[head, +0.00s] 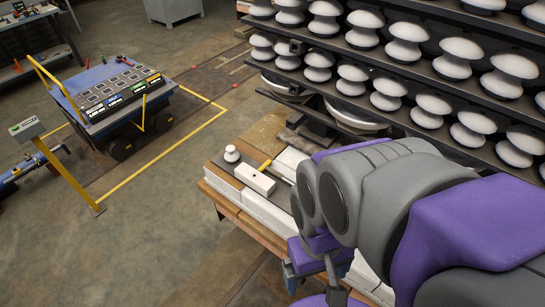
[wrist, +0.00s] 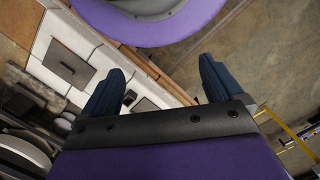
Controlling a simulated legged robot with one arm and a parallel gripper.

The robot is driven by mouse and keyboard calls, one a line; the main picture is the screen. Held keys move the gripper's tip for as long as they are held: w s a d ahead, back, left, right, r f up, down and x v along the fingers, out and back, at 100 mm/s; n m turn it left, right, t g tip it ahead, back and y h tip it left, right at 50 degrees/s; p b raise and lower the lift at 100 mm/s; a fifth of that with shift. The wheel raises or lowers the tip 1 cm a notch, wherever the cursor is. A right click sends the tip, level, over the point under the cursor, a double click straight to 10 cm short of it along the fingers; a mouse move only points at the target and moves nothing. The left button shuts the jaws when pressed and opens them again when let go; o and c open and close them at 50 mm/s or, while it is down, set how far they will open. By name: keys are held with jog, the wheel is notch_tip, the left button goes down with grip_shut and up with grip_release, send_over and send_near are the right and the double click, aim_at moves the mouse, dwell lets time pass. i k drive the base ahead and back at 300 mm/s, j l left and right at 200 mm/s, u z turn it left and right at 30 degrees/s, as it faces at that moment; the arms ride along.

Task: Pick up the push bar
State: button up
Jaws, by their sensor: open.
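A short yellow handle (head: 265,164) lies by a white block (head: 255,180) on the low bench in the head view. It may be part of the push bar, but I cannot tell for sure. In the wrist view no push bar can be made out clearly. My gripper (wrist: 162,66) is open, with two dark blue fingers spread wide and nothing between them but the bench edge and floor behind. In the head view my arm hides part of the bench, and my gripper (head: 317,268) is partly visible at the bench's front side.
White slabs (head: 227,202) line the bench, and a small white insulator (head: 231,154) stands on it. Racks of white insulators (head: 405,52) rise behind. A blue cart (head: 112,88) stands left inside yellow floor lines.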

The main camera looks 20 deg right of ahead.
aim_at(265, 166)
jog(key=z, duration=0.45)
jog(key=k+l+z, duration=0.1)
jog(key=z, duration=0.35)
jog(key=l+z, duration=0.2)
jog(key=z, duration=0.25)
jog(key=l+z, duration=0.1)
jog(key=z, duration=0.35)
jog(key=u, duration=1.7)
jog(key=i+j, duration=0.6)
jog(key=j, duration=0.15)
jog(key=i+j, duration=0.65)
jog(key=j+z, duration=0.05)
jog(key=j, duration=0.05)
